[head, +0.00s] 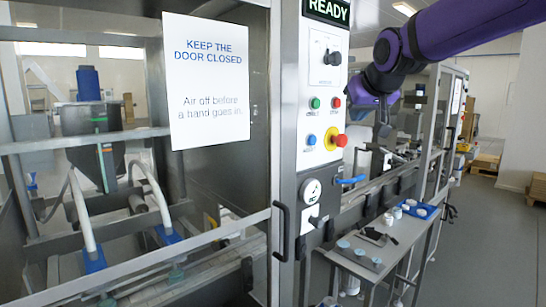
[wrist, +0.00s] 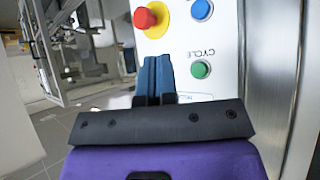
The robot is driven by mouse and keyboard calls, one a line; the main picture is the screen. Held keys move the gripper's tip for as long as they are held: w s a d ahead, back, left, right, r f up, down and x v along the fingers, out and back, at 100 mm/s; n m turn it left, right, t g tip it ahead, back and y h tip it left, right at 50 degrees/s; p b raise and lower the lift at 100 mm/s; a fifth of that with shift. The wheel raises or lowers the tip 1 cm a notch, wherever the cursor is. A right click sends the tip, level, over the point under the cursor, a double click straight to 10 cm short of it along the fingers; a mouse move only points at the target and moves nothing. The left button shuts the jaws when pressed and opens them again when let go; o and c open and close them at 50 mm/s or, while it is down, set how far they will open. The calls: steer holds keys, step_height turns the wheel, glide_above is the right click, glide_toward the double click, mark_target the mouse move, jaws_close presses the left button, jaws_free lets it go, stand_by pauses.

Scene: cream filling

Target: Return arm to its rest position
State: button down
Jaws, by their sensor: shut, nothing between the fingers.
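My purple arm (head: 455,28) reaches in from the upper right in the head view. My gripper (head: 383,130) points down in front of the machine, to the right of the control panel (head: 318,160). In the wrist view the two blue fingers of my gripper (wrist: 157,60) are together, with nothing between them. The wrist view shows the panel upside down behind the fingers. The red stop knob (wrist: 145,18) on its yellow ring, a blue button (wrist: 202,9) and a green button (wrist: 201,69) lie around the fingertips. I cannot tell the exact gap to the panel.
A glass machine door with a "keep the door closed" sign (head: 210,80) fills the left. A side table (head: 375,265) with jars and a blue tray (head: 420,209) stands below the arm. A blue-handled valve (head: 350,180) sticks out from the panel. Open floor lies at the right.

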steer(key=s+d+f+g, duration=0.1)
steer(key=s+f, duration=0.4)
steer(key=s, duration=0.5)
steer(key=s+d+f+g, duration=0.2)
steer(key=s+f, duration=0.3)
steer(key=s, duration=0.6)
steer(key=s+d+f+m+g, duration=0.1)
steer(key=s+f, duration=0.3)
steer(key=s, duration=0.6)
steer(key=shift+s+d+f+g+h, duration=0.15)
steer(key=shift+d+f+g+h, duration=0.25)
steer(key=shift+g, duration=0.1)
stand_by(2.8)
